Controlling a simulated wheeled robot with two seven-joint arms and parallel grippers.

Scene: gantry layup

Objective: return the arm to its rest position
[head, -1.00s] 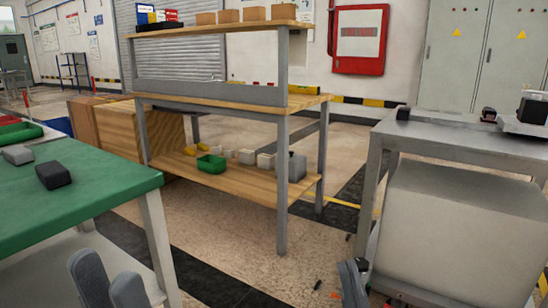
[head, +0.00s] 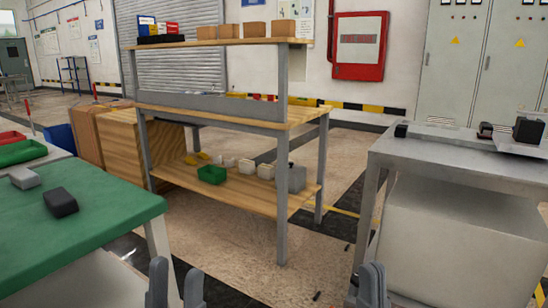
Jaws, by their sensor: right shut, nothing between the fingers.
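My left gripper (head: 176,284) shows at the bottom of the head view, left of the middle. Its two grey fingers point up with a gap between them, and nothing is seen in the gap. It is in front of the green-topped table's right end. My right gripper (head: 371,284) is at the bottom, right of the middle, in front of the metal table's left side. Its fingers are together and hold nothing. Most of both arms is out of the picture.
The green-topped table (head: 105,218) on the left bears a dark block (head: 60,203) and a grey block (head: 25,177). A wooden-shelved bench (head: 245,197) stands ahead. A metal table (head: 470,157) is on the right.

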